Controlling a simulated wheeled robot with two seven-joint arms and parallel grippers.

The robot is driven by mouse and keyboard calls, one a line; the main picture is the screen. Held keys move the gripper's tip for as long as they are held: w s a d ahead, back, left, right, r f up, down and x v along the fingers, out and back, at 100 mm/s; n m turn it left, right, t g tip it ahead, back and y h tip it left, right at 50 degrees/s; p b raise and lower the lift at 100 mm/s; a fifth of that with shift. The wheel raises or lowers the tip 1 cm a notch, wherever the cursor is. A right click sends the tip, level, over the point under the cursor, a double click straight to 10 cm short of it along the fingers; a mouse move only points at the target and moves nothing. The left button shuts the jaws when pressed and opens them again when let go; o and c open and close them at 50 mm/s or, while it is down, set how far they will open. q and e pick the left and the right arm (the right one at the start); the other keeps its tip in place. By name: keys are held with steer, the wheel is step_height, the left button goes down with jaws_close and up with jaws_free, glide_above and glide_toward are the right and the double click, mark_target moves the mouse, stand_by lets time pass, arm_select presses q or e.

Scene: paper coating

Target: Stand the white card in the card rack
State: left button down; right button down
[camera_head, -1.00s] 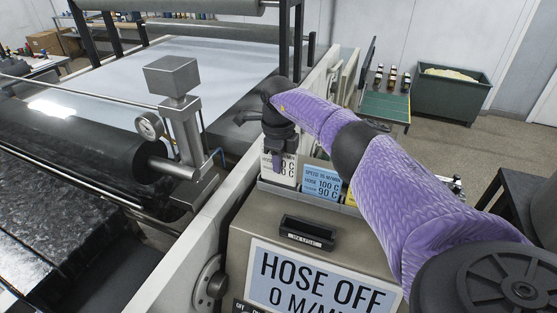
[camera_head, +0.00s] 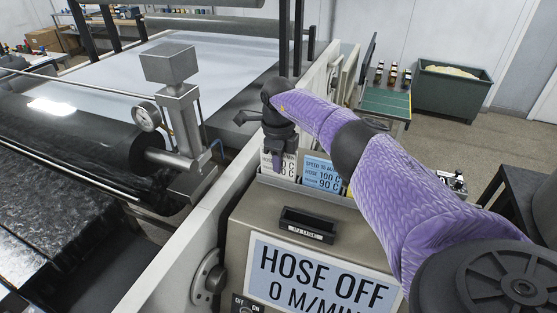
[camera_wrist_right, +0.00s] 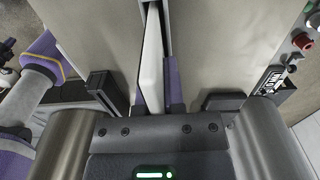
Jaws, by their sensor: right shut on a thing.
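The white card (camera_head: 267,163) has dark print and stands roughly upright at the left end of the card rack (camera_head: 305,196). Its lower edge is hidden behind the rack's front wall, so I cannot tell whether it rests on the bottom. My right gripper (camera_head: 278,164) reaches down from above and is shut on the card. In the right wrist view the card (camera_wrist_right: 152,70) shows edge-on as a white strip between the purple fingers (camera_wrist_right: 157,95). My left gripper is not in view.
A blue card (camera_head: 322,173) stands in the rack just right of the white one. A small black holder marked IN USE (camera_head: 307,225) sits in front, above the HOSE OFF panel (camera_head: 320,275). A roller machine (camera_head: 75,140) fills the left.

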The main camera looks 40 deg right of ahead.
steer(key=shift+f, duration=0.25)
steer(key=c, duration=0.7)
jaws_free()
steer(key=shift+o, duration=0.2)
step_height(320, 180, up, 10)
steer(key=shift+r+b, duration=0.1)
steer(key=shift+b, duration=0.55)
